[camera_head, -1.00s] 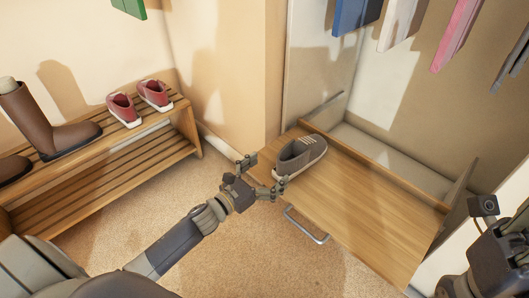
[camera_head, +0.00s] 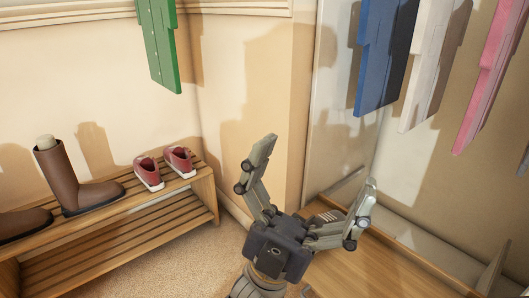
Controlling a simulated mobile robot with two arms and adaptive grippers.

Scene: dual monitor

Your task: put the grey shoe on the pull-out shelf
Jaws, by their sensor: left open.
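My left gripper (camera_head: 314,168) is open and empty, fingers spread and pointing up, close to the camera. The grey shoe (camera_head: 327,216) is mostly hidden behind the gripper; only a bit of its laced top shows between the fingers. It rests on the wooden pull-out shelf (camera_head: 372,268), near its far left corner. The shelf shows at the lower right and is cut off by the bottom edge. My right gripper is out of view.
A slatted wooden rack (camera_head: 120,232) at the left carries brown boots (camera_head: 68,180) and a pair of red shoes (camera_head: 164,167). Green (camera_head: 160,45), blue (camera_head: 382,55), white (camera_head: 432,65) and pink (camera_head: 484,75) clothes hang above. A wall corner stands behind the gripper.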

